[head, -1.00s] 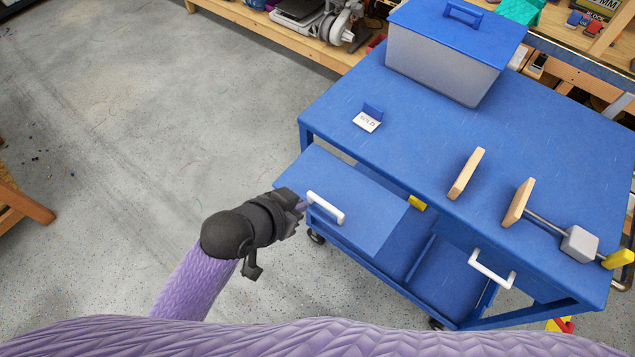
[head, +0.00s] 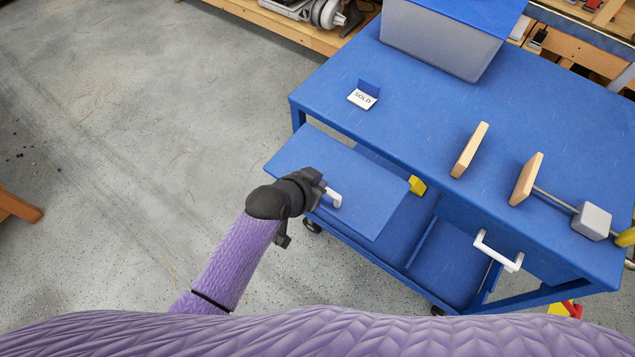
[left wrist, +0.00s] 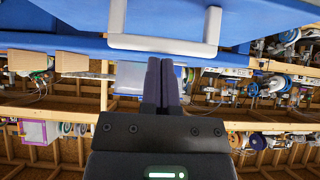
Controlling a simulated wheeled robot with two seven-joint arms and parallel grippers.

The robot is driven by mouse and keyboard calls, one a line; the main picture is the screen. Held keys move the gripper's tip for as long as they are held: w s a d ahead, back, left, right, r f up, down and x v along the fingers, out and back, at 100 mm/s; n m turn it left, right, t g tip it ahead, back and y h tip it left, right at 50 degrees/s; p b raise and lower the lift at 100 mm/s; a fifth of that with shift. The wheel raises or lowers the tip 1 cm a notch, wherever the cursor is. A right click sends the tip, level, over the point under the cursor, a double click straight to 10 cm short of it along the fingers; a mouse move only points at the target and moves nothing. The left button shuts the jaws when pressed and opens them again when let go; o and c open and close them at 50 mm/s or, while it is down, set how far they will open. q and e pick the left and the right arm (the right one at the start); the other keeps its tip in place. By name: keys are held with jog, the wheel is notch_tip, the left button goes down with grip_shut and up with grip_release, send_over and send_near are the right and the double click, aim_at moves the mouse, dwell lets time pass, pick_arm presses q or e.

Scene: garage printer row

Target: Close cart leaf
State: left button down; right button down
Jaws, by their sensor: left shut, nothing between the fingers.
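The blue cart leaf (head: 345,170) stands out from the left part of the cart's front, below the top, with an open space behind its inner edge. Its white handle (head: 334,198) is partly hidden by my left gripper (head: 322,190) in the head view. The left gripper is shut and empty, close to the handle; I cannot tell whether it touches. In the left wrist view, the shut fingers (left wrist: 161,85) point just below the white handle (left wrist: 165,44), with the blue leaf (left wrist: 165,16) above. My right gripper is out of view.
The blue cart top (head: 410,120) holds a grey bin (head: 440,40), a SOLD card (head: 362,98) and a clamp with wooden jaws (head: 525,180). A second white handle (head: 497,250) is on the right of the cart's front.

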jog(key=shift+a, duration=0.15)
